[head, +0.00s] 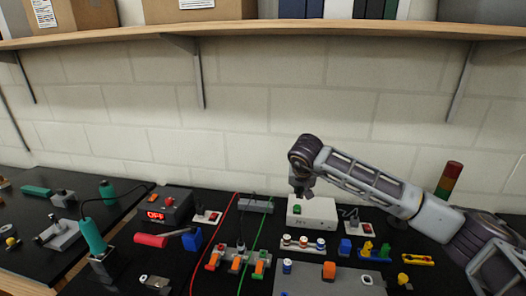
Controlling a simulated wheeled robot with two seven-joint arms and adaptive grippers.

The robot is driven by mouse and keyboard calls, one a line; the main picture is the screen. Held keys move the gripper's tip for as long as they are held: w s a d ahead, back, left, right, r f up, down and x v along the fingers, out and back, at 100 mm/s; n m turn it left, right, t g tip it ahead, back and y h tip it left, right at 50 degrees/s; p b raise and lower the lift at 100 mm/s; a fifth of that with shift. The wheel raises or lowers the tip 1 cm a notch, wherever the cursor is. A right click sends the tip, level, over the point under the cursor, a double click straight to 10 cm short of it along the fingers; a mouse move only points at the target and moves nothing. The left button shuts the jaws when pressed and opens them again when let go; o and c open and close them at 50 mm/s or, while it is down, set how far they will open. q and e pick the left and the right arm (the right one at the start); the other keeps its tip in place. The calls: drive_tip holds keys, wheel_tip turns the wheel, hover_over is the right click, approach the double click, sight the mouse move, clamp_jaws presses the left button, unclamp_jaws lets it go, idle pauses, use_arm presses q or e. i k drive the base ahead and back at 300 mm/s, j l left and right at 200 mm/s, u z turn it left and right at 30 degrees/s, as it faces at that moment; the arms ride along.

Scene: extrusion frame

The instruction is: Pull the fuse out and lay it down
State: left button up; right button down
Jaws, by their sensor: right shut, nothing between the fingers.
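My right arm comes in from the right, and its gripper (300,194) points down just above a white box (319,212) at the back of the bench. The gripper is small in view and looks shut and empty. A green part (297,208) sits on the box's front just below the fingers. I cannot tell for sure which thing is the fuse. Small white pieces with coloured bands stand in a pale rack (303,244) in front of the box. My left gripper is not in view.
Blue and yellow parts (367,250) stand to the right. A wooden shelf (270,28) hangs above.

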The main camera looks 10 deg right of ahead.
sight(287, 265)
drive_tip(key=k+j, duration=0.2)
drive_tip(key=k, duration=0.25)
drive_tip(key=k+j, duration=0.2)
drive_tip(key=k, duration=0.3)
drive_tip(key=k+j, duration=0.25)
drive_tip(key=k, duration=0.2)
